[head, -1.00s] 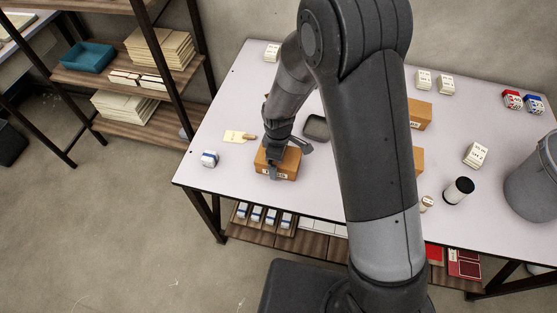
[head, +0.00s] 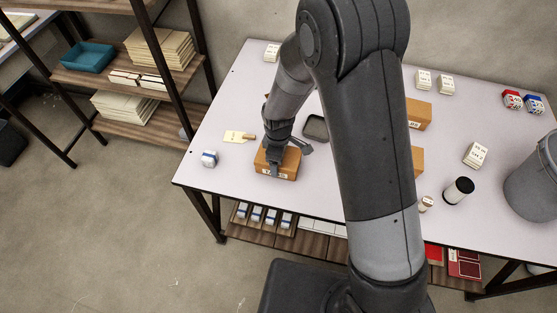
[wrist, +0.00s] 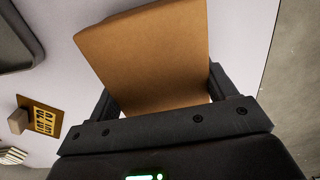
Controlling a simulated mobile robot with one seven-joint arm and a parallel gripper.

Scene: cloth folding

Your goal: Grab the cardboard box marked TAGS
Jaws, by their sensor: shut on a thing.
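The cardboard box (head: 289,165) is brown with a white label on its front side. It sits near the front left edge of the white table (head: 232,187). The label is partly covered by my gripper, and its letters are too small to read surely. My gripper (head: 273,163) points down over the box, with its fingers at the box's sides. In the wrist view the box (wrist: 150,55) fills the space between the two fingers, and my gripper (wrist: 162,92) is shut on it. I cannot tell any gap under the box.
A tag with a wooden stamp (head: 236,136), a small blue-white item (head: 209,159) and a dark tray (head: 316,127) lie near the box. Other brown boxes (head: 419,114) stand right, partly behind my arm. A grey bin (head: 532,180) is at far right. A shelf (head: 130,75) stands left.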

